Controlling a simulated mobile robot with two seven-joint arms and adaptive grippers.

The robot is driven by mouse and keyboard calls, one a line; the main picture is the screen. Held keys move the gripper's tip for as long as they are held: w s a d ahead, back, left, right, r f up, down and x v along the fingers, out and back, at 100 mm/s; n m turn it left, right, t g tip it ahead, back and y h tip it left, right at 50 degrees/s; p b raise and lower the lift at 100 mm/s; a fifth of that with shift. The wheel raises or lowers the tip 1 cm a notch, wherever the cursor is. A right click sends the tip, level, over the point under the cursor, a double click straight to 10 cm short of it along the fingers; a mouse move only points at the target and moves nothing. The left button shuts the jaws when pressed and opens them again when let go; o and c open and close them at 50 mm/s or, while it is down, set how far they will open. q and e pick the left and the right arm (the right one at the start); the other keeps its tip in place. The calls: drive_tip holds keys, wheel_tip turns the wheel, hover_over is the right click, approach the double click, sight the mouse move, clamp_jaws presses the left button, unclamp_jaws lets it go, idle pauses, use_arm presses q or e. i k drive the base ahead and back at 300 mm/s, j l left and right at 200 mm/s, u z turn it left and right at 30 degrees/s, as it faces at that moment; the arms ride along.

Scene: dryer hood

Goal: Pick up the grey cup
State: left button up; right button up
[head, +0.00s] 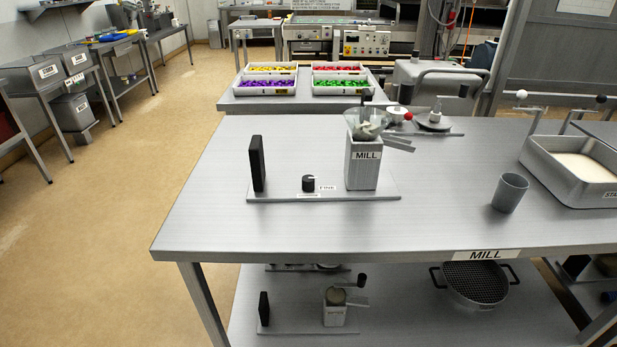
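The grey cup (509,193) stands upright on the metal table (430,220), near its front edge and right of the middle. It is a small, plain tumbler that widens toward its open top. Nothing covers it in the head view. Neither of my grippers shows in this view.
A mill (362,160) with a clear hopper stands left of the cup on a base plate (270,194) with a black upright block (257,163) and a knob (309,183). A metal tray (545,162) of pale material is close right of the cup. Table space between mill and cup is clear.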

sight(511, 188)
drive_tip(key=i+l, duration=0.1)
drive_tip(key=l, duration=1.9)
drive_tip(key=i+u, duration=0.05)
